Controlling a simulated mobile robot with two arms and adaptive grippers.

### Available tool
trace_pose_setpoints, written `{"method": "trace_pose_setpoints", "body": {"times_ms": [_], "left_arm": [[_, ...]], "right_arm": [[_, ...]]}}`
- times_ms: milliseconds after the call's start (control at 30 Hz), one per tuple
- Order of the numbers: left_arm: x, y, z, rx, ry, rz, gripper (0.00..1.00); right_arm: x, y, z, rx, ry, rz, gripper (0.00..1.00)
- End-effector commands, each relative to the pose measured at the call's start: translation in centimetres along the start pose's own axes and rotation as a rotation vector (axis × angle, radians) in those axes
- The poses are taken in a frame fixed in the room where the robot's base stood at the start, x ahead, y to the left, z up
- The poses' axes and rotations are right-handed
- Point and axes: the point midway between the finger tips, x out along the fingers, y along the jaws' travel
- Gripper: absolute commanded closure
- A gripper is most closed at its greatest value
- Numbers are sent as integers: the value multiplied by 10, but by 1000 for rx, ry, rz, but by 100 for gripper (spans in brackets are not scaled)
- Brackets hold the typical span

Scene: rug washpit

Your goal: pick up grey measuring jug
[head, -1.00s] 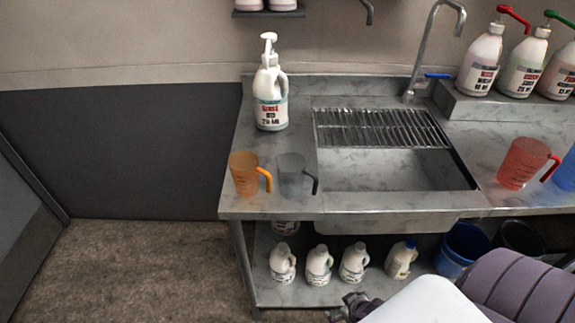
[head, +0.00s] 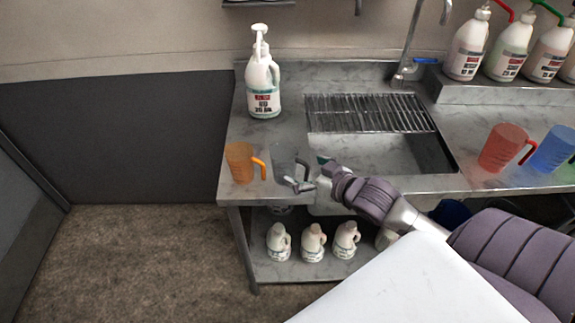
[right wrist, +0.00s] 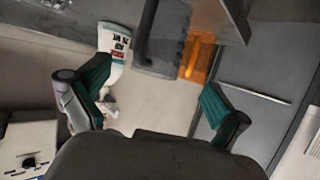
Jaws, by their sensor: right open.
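The grey measuring jug (head: 284,158) stands upright on the steel counter, left of the sink, with its handle to the right. My right gripper (head: 309,173) is open and empty just right of the jug, at its handle side, with its fingers partly covering the handle. In the right wrist view the grey jug (right wrist: 160,52) shows ahead, between the spread teal-padded fingers of the gripper (right wrist: 154,92) but beyond their tips. I cannot tell whether a finger touches the handle. My left gripper is not in view.
An orange jug (head: 239,162) stands close left of the grey one. A white pump bottle (head: 263,85) stands behind. The sink (head: 370,155) with its wire rack (head: 365,112) lies to the right, then red (head: 501,148) and blue (head: 553,150) jugs. Bottles stand on the shelf below.

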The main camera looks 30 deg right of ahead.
Motion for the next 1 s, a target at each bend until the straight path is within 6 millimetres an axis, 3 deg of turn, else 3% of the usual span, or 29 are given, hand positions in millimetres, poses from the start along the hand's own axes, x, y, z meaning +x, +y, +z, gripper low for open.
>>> {"method": "trace_pose_setpoints", "body": {"times_ms": [100, 367, 633, 933, 1000], "left_arm": [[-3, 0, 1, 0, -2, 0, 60], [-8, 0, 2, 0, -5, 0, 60], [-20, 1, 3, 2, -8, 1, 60], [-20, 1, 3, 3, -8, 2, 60], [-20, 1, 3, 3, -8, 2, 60]], "right_arm": [[17, 1, -1, 2, 1, 2, 0], [35, 1, -3, 0, 0, 1, 0], [72, 1, -6, -1, -1, 1, 0], [79, 0, -4, -1, -1, 0, 0], [79, 0, -4, -1, -1, 0, 8]]}}
